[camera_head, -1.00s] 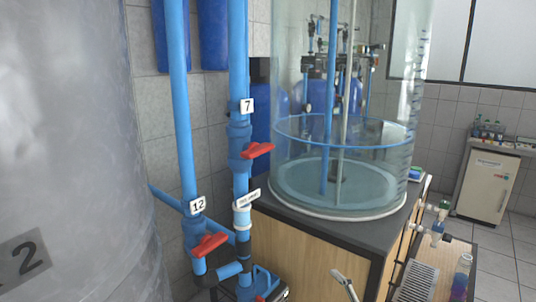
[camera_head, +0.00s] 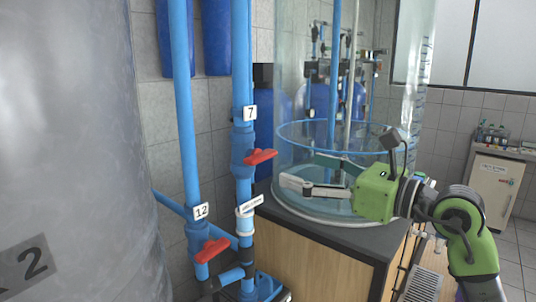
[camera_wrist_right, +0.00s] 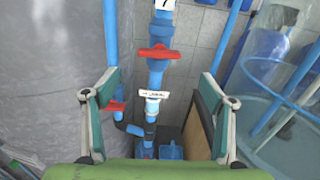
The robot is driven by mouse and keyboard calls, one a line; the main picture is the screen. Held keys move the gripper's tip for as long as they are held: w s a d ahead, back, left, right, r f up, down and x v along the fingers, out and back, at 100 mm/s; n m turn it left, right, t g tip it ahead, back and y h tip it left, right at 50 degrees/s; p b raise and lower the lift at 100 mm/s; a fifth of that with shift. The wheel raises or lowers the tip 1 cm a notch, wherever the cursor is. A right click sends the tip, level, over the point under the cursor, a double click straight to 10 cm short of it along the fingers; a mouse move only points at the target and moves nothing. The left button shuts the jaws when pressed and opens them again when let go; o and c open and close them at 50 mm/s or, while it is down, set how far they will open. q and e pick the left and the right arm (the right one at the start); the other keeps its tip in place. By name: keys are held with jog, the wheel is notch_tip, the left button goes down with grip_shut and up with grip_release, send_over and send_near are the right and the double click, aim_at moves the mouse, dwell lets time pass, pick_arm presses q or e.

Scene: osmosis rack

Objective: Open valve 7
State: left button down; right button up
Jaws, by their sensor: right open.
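Valve 7 has a red handle (camera_head: 260,157) on a vertical blue pipe (camera_head: 242,60), under a white label 7 (camera_head: 250,113). In the right wrist view the red handle (camera_wrist_right: 158,53) lies crosswise to its pipe, above the space between my fingers. My right gripper (camera_head: 300,170) is open and empty. It points left towards the valve, to the right of the handle and apart from it. In the wrist view its two fingers (camera_wrist_right: 160,88) stand wide to either side of the pipe. My left gripper is not in view.
Valve 12's red handle (camera_head: 211,250) is on the neighbouring pipe, lower left, under label 12 (camera_head: 201,211). A large grey tank (camera_head: 70,120) fills the left. A clear cylindrical tank (camera_head: 300,205) stands on a dark-topped cabinet (camera_head: 330,228) behind my right gripper.

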aim_at(266, 158)
jog(key=p+x, duration=0.3)
jog(key=x, duration=0.6)
jog(key=shift+w+a, duration=0.15)
jog(key=shift+a, duration=0.1)
jog(key=shift+w+a+p, duration=0.3)
jog(key=shift+p, duration=0.05)
jog(key=c, duration=1.1)
